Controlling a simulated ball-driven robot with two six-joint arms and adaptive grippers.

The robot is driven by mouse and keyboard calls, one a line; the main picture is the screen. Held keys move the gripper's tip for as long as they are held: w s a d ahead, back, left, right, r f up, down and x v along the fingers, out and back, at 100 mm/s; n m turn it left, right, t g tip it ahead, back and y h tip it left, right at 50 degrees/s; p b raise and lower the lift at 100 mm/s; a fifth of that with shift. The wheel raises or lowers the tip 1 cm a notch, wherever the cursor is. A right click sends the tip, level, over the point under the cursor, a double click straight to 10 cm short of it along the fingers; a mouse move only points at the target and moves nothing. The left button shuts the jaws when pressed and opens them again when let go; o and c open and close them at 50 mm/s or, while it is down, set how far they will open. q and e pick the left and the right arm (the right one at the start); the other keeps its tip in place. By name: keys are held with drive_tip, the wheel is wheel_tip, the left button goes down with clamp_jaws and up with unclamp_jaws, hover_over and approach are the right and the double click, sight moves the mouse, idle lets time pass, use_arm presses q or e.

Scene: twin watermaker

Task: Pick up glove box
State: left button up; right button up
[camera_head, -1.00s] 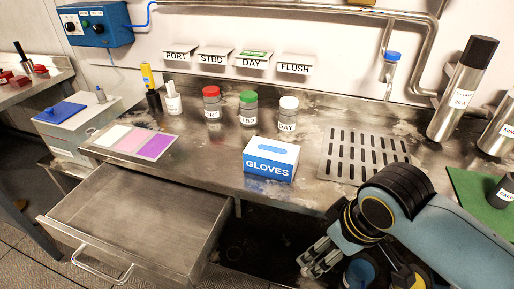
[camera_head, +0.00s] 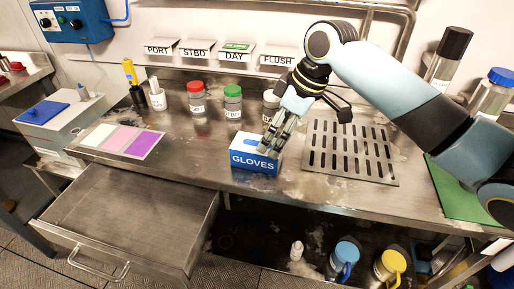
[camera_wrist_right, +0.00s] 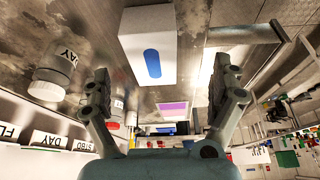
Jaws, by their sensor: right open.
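The glove box (camera_head: 254,160), blue and white with "GLOVES" on its front, stands on the steel counter in the head view. My right gripper (camera_head: 270,148) is at the right end of the box top, fingers pointing down, and covers part of it. In the right wrist view the white box top with its blue oval (camera_wrist_right: 152,62) lies ahead, between and beyond the open fingertips (camera_wrist_right: 163,82). Nothing is held. Whether the fingers touch the box is unclear. My left gripper is not in view.
Red-capped (camera_head: 197,98) and green-capped (camera_head: 233,100) jars stand behind the box; the white-capped DAY jar (camera_head: 269,100) is partly hidden by my gripper. A slotted drain plate (camera_head: 348,152) lies to the right. An open drawer (camera_head: 130,215) juts out at front left.

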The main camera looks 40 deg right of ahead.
sight(257, 153)
drive_tip(key=shift+w+d+r, duration=0.25)
drive_tip(key=shift+w+r, duration=0.2)
drive_tip(key=shift+r, duration=0.05)
drive_tip(key=shift+w+d+r, duration=0.2)
drive_tip(key=shift+w+r, duration=0.2)
drive_tip(key=shift+r, duration=0.1)
drive_tip(key=shift+w+f+n, duration=0.1)
drive_tip(key=shift+w+n, duration=0.15)
drive_tip(key=shift+n, duration=0.05)
drive_tip(key=x, duration=0.4)
drive_tip(key=shift+w+a+f, duration=0.1)
drive_tip(key=shift+a+f, duration=0.15)
drive_tip(key=shift+f, duration=0.05)
drive_tip(key=x, duration=0.3)
drive_tip(key=p+x, duration=0.1)
drive_tip(key=x, duration=0.1)
drive_tip(key=shift+a, duration=0.3)
drive_tip(key=shift+f, duration=0.2)
drive_tip(key=shift+f, duration=0.25)
drive_tip(key=c, duration=1.3)
